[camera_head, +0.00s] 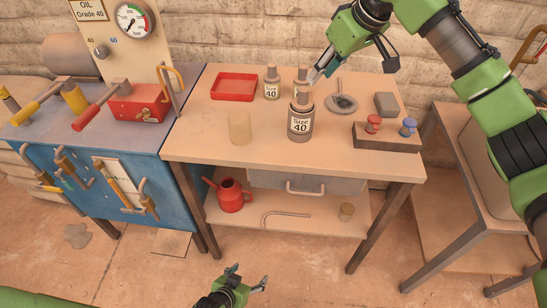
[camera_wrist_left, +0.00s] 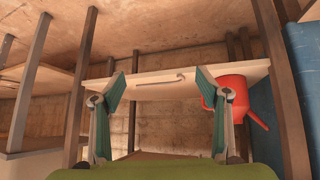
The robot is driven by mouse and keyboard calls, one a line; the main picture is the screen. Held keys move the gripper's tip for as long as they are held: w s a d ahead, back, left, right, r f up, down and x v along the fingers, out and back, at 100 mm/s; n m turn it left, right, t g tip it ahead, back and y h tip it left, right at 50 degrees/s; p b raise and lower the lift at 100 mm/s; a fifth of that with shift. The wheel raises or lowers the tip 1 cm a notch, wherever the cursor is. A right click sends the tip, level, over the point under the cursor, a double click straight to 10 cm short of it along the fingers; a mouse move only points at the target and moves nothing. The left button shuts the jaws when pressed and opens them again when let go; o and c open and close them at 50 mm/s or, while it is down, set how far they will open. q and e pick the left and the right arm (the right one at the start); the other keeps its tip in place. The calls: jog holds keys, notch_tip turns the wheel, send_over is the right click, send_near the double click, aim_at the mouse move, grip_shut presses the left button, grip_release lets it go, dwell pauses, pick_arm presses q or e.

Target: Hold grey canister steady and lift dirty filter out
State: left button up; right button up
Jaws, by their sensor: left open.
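The large grey canister (camera_head: 300,125) labelled "Size 40" stands upright near the middle of the worktable.
Smaller canisters (camera_head: 272,85) (camera_head: 300,76), a red tray (camera_head: 234,87), a tan cup (camera_head: 240,127), a round dish (camera_head: 342,103) and a block with red and blue knobs (camera_head: 386,137) share the tabletop. A red can (camera_wrist_left: 236,95) sits on the lower shelf. The table's front edge is clear.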

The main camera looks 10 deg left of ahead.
pick_arm(q)
jog(key=w+d+r+t+h, duration=0.1)
jog(key=w+d+r+t, duration=0.15)
jog(key=w+r, duration=0.45)
jog(key=w+d+r+t+h, duration=0.1)
jog(key=w+d+r, duration=0.3)
jog(key=r, duration=0.7)
jog(key=m+t+h, duration=0.1)
jog(key=t+h, duration=0.1)
jog(key=t, duration=0.2)
send_near(295, 129)
jog(key=s+d+f, duration=0.3)
jog(key=s+f, duration=0.2)
jog(key=s, duration=0.1)
jog(key=w+a+r+t, duration=0.1)
jog(key=w+a+r, duration=0.2)
jog(key=w+r, duration=0.1)
jog(key=x, duration=1.3)
jog(key=shift+w+a, duration=0.1)
jog(key=shift+a, duration=0.15)
